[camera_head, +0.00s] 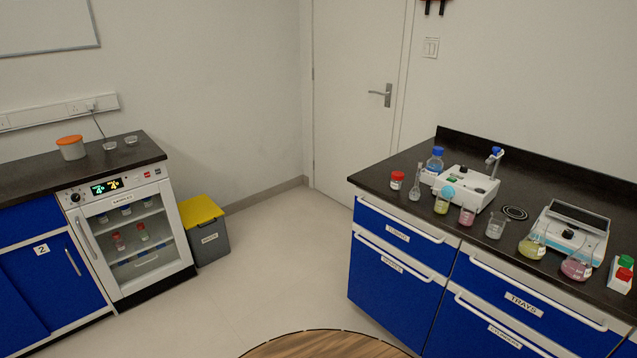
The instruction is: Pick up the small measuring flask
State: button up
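A small clear flask with a thin, tall neck (415,186), which looks like the measuring flask, stands upright on the dark counter (375,180) at the right. It is near the counter's left end and looks empty. A red-capped jar (397,180) stands just left of it. A white device (470,187) is behind it to the right. My gripper is not in view, and nothing is seen touching the flask.
Flasks with yellow (442,204) and pink (467,215) liquid and a clear beaker (495,227) stand along the counter's front. A blue-capped bottle (435,160) is behind the flask. Floor (270,265) is clear left of the drawers. A round wooden top (320,346) shows at the bottom.

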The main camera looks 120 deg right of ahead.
aim_at(414, 194)
jog(key=z, duration=4.95)
